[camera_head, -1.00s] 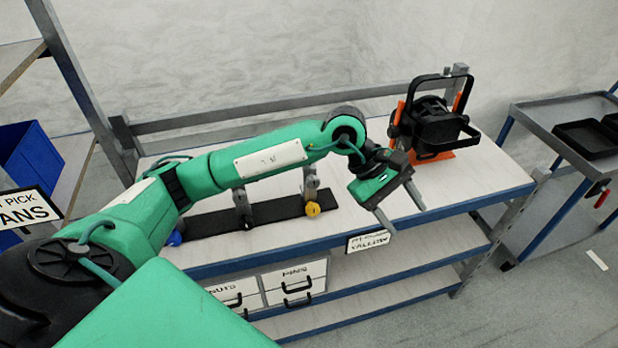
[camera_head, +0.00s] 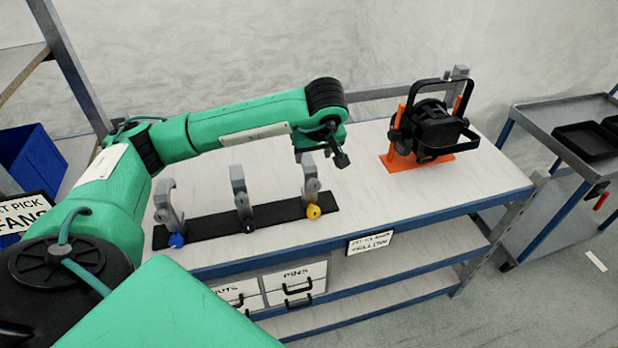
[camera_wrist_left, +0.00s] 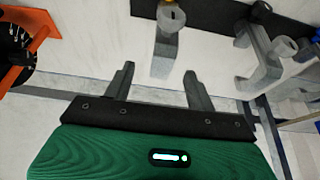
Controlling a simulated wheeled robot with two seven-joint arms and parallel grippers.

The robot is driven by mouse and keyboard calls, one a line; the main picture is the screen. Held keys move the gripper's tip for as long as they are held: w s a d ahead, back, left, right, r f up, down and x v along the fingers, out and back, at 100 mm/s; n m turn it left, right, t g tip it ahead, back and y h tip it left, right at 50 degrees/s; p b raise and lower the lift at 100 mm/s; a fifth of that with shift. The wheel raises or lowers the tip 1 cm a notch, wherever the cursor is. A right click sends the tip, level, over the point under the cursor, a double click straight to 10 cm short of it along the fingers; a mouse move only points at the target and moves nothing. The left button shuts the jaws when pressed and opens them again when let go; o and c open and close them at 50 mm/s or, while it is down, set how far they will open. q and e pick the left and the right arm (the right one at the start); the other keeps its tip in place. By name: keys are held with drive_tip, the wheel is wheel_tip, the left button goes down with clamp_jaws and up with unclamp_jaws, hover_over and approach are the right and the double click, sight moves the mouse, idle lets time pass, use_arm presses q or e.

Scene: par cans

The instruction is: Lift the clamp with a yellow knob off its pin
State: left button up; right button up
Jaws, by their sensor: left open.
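The clamp with a yellow knob (camera_head: 310,180) is grey and stands upright at the right end of a black strip (camera_head: 246,218). Its pin cannot be made out. My left gripper (camera_head: 318,146) is just behind and above this clamp in the head view, its fingers mostly hidden. In the left wrist view the gripper (camera_wrist_left: 158,86) is open and empty, with its two fingers apart. A grey clamp (camera_wrist_left: 164,48), seemingly the yellow-knobbed one, is ahead between the finger lines, not between the fingers. My right gripper is not in view.
A clamp with a black knob (camera_head: 239,193) and one with a blue knob (camera_head: 168,212) stand to the left on the strip. A black lamp (camera_head: 432,128) on an orange stand (camera_head: 402,163) is at the right. The bench top (camera_head: 370,195) between is clear.

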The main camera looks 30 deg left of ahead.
sight(310, 164)
use_arm(q)
drive_tip(key=shift+w+a+f, duration=0.15)
drive_tip(key=shift+a+f, duration=0.05)
drive_tip(key=shift+f, duration=0.45)
drive_tip(key=shift+a+f+p, duration=0.15)
drive_tip(key=shift+f+p, duration=0.4)
drive_tip(key=shift+p, duration=0.1)
drive_tip(key=p+x, duration=0.1)
drive_tip(key=x, duration=0.2)
drive_tip(key=shift+a+f, duration=0.2)
drive_tip(key=shift+f, duration=0.35)
clamp_jaws()
drive_tip(key=shift+r, duration=0.1)
